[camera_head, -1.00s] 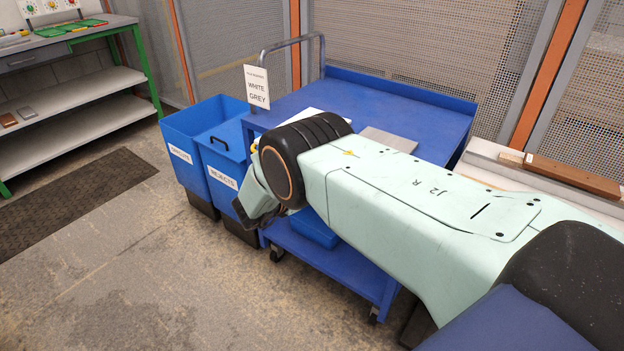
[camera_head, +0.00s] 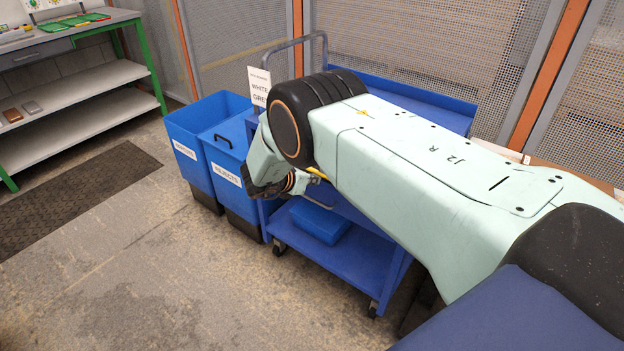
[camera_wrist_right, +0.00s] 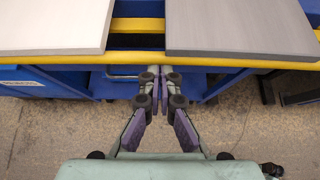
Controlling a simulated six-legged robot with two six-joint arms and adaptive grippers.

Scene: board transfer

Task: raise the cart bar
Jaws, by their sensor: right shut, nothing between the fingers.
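The blue cart (camera_head: 425,97) stands behind my right arm in the head view. A yellow bar (camera_wrist_right: 240,60) runs along the cart's near edge in the right wrist view. A short yellow piece of it (camera_head: 318,173) shows below my arm in the head view. My right gripper (camera_wrist_right: 160,72) is shut and empty, with its fingertips close to the middle of the bar. I cannot tell whether they touch it. A white board (camera_wrist_right: 50,25) and a grey board (camera_wrist_right: 240,27) lie on the cart top, left and right of a gap. My left gripper is not in view.
Two blue bins stand left of the cart, one labelled rejects (camera_head: 226,174). A blue box (camera_head: 322,222) lies on the cart's lower shelf (camera_head: 345,265). A shelf bench (camera_head: 85,75) stands at the far left. The floor in front of the bins is clear.

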